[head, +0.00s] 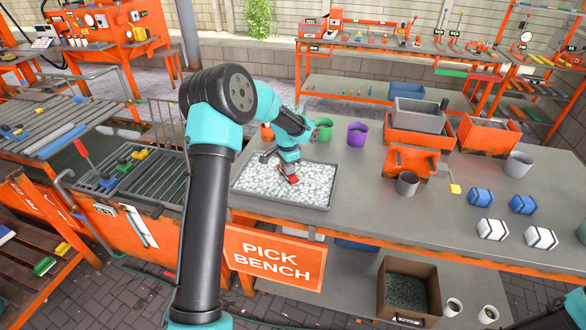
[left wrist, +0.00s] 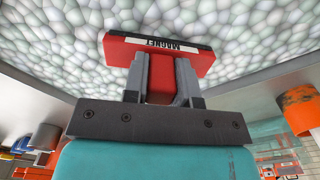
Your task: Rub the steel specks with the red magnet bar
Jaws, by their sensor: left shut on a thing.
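My left gripper (head: 287,168) is shut on the red magnet bar (head: 290,178), low over the middle of a grey tray (head: 336,187). In the left wrist view the fingers (left wrist: 161,80) grip the red magnet bar (left wrist: 200,62), with its white MAGNET label showing. The tray is filled with whitish pellets (head: 252,180), which spread behind the bar in the left wrist view. I cannot tell whether the bar touches them. I cannot make out any steel specks. My right gripper is not in view.
Green (head: 323,129) and purple (head: 357,133) cups stand behind the tray. The bench between the tray and the grey cup is clear.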

